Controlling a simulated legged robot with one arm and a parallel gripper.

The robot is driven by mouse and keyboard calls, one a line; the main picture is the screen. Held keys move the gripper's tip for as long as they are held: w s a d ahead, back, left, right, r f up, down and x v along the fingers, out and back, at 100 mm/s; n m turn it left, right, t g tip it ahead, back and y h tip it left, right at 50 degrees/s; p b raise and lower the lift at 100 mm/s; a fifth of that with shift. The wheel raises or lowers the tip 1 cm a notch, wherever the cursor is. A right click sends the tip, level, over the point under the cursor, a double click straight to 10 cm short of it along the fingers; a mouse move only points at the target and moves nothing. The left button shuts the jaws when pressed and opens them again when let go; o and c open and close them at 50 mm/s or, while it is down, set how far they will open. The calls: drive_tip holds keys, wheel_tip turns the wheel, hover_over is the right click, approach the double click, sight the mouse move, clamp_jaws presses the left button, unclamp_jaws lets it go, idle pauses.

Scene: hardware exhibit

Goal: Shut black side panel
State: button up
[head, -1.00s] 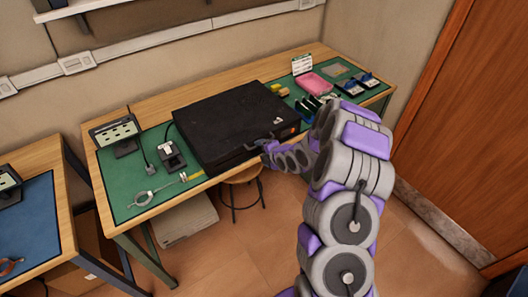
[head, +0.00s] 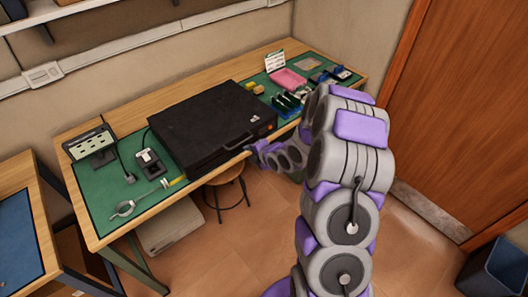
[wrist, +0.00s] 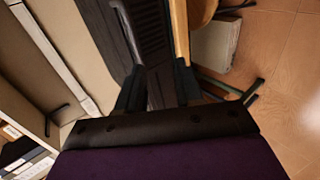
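The black side panel (head: 215,115) lies flat as the top of a black case on the green mat of the workbench. It looks level, and I cannot tell whether a small gap is left at its edge. My gripper (head: 254,149) is at the case's front edge, near its right part, just in front of it. In the wrist view my gripper (wrist: 158,88) has its two dark fingers apart, with the black ribbed case surface (wrist: 143,35) showing beyond and between them. Whether the fingertips touch the case cannot be told.
A small display stand (head: 90,142) and a black device (head: 150,163) are left of the case. A pink tray (head: 288,78) and small parts are to its right. A stool (head: 228,185) stands below the front edge. A dark bin (head: 496,268) is at lower right.

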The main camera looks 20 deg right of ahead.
drive_tip(key=p+v, duration=0.2)
drive_tip(key=v, duration=0.8)
drive_tip(key=shift+r, duration=0.3)
drive_tip(key=shift+d, duration=0.1)
drive_tip(key=s+d+r+m+g+h, duration=0.2)
drive_tip(key=s+r+m+g+h, duration=0.35)
drive_tip(key=s+r+m, duration=0.5)
drive_tip(key=s+a+r+m+g, duration=0.2)
drive_tip(key=s+a+m, duration=0.1)
drive_tip(key=s, duration=0.5)
drive_tip(key=s+a+r+m+g+y, duration=0.1)
drive_tip(key=s+a+m, duration=0.3)
drive_tip(key=s, duration=0.5)
drive_tip(key=s+a+r+m+g+y, duration=0.1)
drive_tip(key=s+a+r+m+g, duration=0.2)
drive_tip(key=s, duration=0.6)
drive_tip(key=shift+a+m, duration=0.55)
drive_tip(key=shift+a, duration=0.55)
